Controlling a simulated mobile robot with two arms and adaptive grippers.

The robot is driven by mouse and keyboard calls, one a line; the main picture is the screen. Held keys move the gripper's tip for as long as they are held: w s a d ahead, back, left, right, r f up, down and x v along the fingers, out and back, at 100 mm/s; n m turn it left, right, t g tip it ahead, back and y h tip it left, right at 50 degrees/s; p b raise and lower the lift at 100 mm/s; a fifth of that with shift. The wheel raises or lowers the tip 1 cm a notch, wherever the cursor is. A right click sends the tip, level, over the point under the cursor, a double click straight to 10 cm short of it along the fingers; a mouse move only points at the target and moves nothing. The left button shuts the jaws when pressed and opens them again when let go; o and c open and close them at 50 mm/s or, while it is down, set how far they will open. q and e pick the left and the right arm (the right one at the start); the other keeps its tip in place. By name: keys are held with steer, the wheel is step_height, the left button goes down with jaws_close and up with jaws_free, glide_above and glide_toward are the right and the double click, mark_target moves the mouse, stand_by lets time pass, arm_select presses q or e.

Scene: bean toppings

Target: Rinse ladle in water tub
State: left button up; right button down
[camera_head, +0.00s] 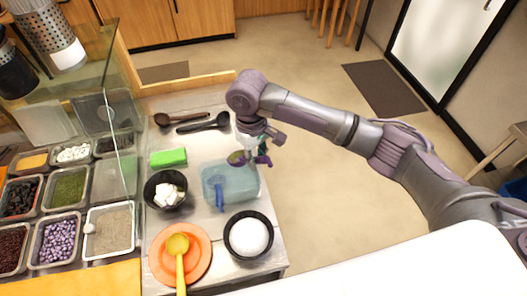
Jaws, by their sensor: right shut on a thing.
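The water tub (251,190) is a translucent blue container on the counter, with a darker blue upright part on its near side. My right gripper (250,160) is at the tub's far edge, pointing down, and is shut on the ladle. The held ladle is small in view and mostly hidden by the fingers; a greenish patch shows beside them. I cannot tell whether it touches the water. My left gripper is not in view.
A green block (168,157), a dark bowl with white cubes (153,199), a dark bowl of white contents (268,255) and an orange plate (160,263) with a yellow ladle (178,244) surround the tub. Topping trays (84,253) fill the left.

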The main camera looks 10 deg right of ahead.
steer(key=shift+a+f, duration=0.15)
steer(key=shift+f, duration=0.3)
arm_select(q)
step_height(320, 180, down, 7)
steer(key=b, duration=0.6)
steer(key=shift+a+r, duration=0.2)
arm_select(e)
step_height(320, 180, down, 11)
steer(key=s+t, duration=0.1)
steer(key=shift+d+y, duration=0.3)
steer(key=shift+y, duration=0.1)
arm_select(q)
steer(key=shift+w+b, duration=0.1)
steer(key=shift+b, duration=0.2)
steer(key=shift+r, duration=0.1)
